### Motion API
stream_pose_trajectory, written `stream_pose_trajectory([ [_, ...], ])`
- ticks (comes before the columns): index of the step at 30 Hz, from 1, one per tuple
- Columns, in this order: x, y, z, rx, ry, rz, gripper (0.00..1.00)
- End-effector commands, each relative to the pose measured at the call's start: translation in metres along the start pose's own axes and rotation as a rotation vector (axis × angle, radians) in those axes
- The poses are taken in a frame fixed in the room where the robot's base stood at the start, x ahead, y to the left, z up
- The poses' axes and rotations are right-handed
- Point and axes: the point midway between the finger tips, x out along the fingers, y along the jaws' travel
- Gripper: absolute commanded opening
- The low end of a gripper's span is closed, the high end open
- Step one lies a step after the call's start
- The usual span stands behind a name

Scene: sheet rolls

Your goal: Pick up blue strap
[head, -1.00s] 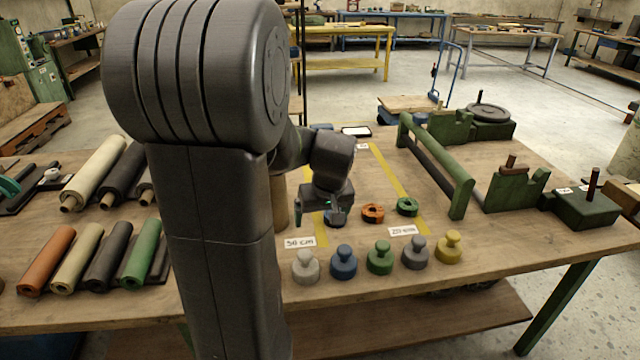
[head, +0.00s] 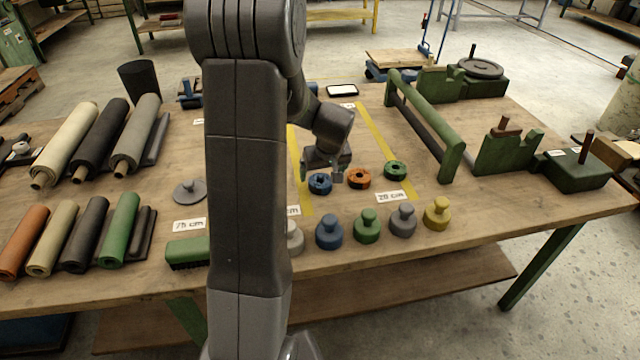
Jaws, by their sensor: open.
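The blue strap (head: 320,185) is a small coiled ring lying on the wooden table, left of an orange coil (head: 359,178) and a green coil (head: 395,170). My gripper (head: 321,175) is open and points down just above and behind the blue strap. One finger shows at its left and one at its right, and its upper edge is partly covered. I cannot tell whether the fingers touch it.
Several knobbed weights, including a blue one (head: 329,232), stand in front of the coils. A green rail (head: 425,120) stands to the right. Rolled sheets (head: 90,235) lie at the left. A green brush (head: 188,251) lies near the front edge. My arm hides part of the table.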

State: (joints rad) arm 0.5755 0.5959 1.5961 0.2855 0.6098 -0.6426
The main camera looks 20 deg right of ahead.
Motion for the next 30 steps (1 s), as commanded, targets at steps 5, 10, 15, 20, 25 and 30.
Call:
stream_pose_trajectory([
  [5,0.019,-0.002,0.001,0.002,-0.003,-0.002,0.9],
  [10,0.041,-0.002,0.001,-0.001,-0.002,-0.001,0.9],
  [15,0.05,-0.002,0.001,0.0,0.0,0.0,0.9],
  [20,0.051,-0.002,0.001,0.0,0.0,0.001,0.9],
  [25,0.05,-0.002,0.001,0.0,0.0,0.001,0.69],
  [30,0.05,-0.002,0.001,0.0,0.0,0.001,0.4],
])
